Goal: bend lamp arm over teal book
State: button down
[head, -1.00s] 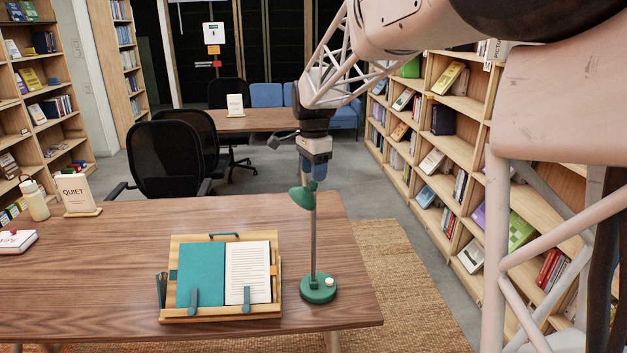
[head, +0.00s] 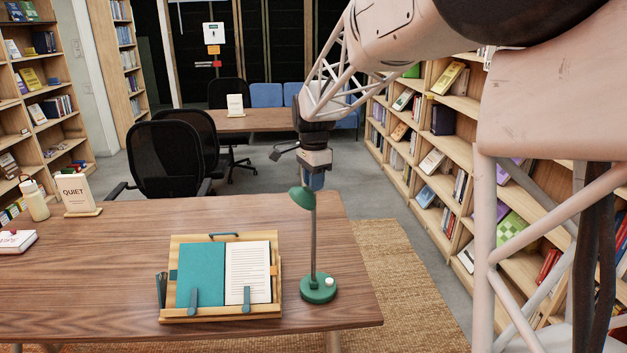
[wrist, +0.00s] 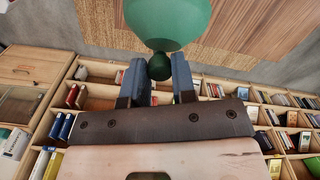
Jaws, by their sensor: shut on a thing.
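The green desk lamp stands upright on its round base (head: 318,289) at the right of the table, beside the book stand. Its thin grey post rises to a green shade (head: 301,199), which tilts left towards the stand but is not over the teal book. My gripper (head: 313,182) is at the top of the lamp. In the wrist view its two blue-grey fingers are shut on a dark green knob (wrist: 160,67) beside the shade (wrist: 168,20). The teal book (head: 200,272) lies open on the wooden stand (head: 220,315), its right page white.
A cream bottle (head: 34,201), a QUIET sign (head: 76,193) and a white book (head: 15,241) are on the table's left. The tabletop (head: 130,235) between them and the stand is clear. Black chairs (head: 165,160) stand behind; bookshelves line the right.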

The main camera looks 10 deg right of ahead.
jog(key=shift+a, duration=0.1)
jog(key=shift+a+h, duration=0.3)
jog(key=shift+a, duration=0.7)
jog(key=a+f+h, duration=0.3)
jog(key=a, duration=0.6)
jog(key=a+f+h, duration=0.3)
jog(key=a+f, duration=0.1)
jog(key=a, duration=0.6)
jog(key=shift+a+h, duration=0.25)
jog(key=shift+h, duration=0.15)
jog(key=c, duration=0.9)
grip_release()
jog(key=shift+c, duration=0.2)
